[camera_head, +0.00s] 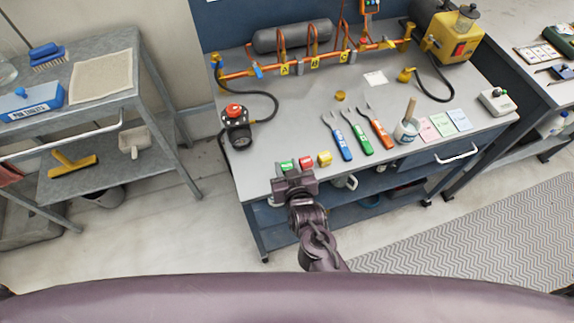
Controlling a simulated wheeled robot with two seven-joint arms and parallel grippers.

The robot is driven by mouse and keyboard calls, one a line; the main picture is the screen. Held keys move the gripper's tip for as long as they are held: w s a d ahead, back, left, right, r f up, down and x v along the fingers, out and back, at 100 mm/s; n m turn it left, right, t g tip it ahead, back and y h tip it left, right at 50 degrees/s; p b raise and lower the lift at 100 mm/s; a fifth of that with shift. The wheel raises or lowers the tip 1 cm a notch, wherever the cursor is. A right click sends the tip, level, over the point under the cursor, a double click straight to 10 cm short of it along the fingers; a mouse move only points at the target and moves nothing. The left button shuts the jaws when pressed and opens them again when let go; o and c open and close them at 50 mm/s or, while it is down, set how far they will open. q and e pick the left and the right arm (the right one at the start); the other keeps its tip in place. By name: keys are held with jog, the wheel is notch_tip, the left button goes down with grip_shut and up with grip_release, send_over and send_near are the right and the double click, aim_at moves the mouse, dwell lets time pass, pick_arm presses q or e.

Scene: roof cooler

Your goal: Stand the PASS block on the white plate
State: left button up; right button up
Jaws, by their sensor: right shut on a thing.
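A green block (287,166), seemingly the PASS block, is at the front left edge of the grey workbench. Its lettering is too small to read. My right gripper (290,172) reaches in from the front and is shut on the green block, whose lower part the fingers hide. I cannot tell whether the block touches the bench. A red block (306,162) is just right of it, and a yellow block (324,158) is further right. The white plate (375,78) lies flat near the back of the bench, below the copper pipes, with nothing standing on it. My left gripper is not in view.
Blue, green and orange-handled tools (359,138) lie between the blocks and the plate. A brass fitting (340,96) is left of the plate, another (405,75) right of it. A black gauge device (237,125) with a hose stands at left. Bare bench lies around (295,115).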

jog(key=shift+f, duration=0.2)
jog(key=o, duration=1)
jog(key=shift+c, duration=0.2)
